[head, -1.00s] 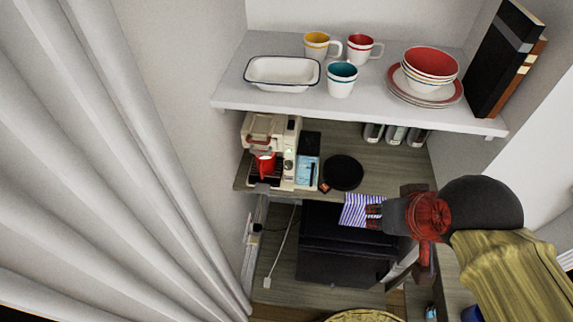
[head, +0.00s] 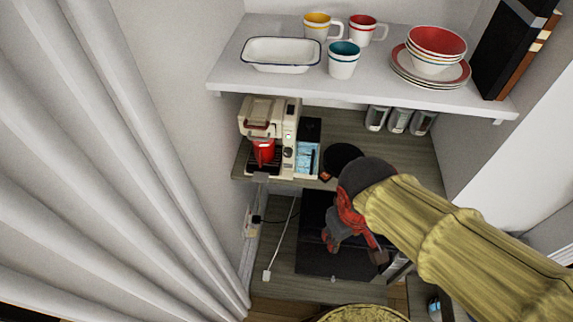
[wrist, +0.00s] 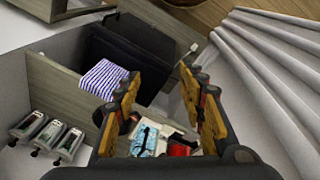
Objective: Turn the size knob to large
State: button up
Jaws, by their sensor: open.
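The cream coffee machine (head: 268,112) stands on the wooden counter below the white shelf in the head view. A small dark round knob (head: 288,152) is on its front right, below a lit green spot. Its markings are too small to read. A red cup (head: 263,152) sits under the machine's spout. My gripper (head: 354,248) is open and empty, to the right of and lower than the machine in the head view, apart from it. In the wrist view the open fingers (wrist: 160,78) frame the counter's edge area; the knob cannot be made out there.
A blue-fronted box (head: 307,157) stands right of the machine. A black round plate (head: 342,155) is partly behind my arm. Glass canisters (head: 399,120) stand at the back. The shelf (head: 300,88) with dishes overhangs the counter. A striped cloth (wrist: 103,77) shows in the wrist view.

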notch_tip(320, 180, down, 10)
jog(key=w+d+f+n+h+b, duration=0.1)
jog(key=d+n+h+b, duration=0.2)
jog(key=n+h, duration=0.3)
jog(key=n+t+y+b, duration=0.3)
jog(key=n+t, duration=1.3)
jog(key=n, duration=0.8)
send_near(287, 156)
jog(key=b+x, duration=0.1)
jog(key=x, duration=0.7)
jog(key=shift+w+b, duration=0.25)
jog(key=shift+b, duration=0.1)
jog(key=shift+c, duration=1.3)
jog(key=c, duration=0.7)
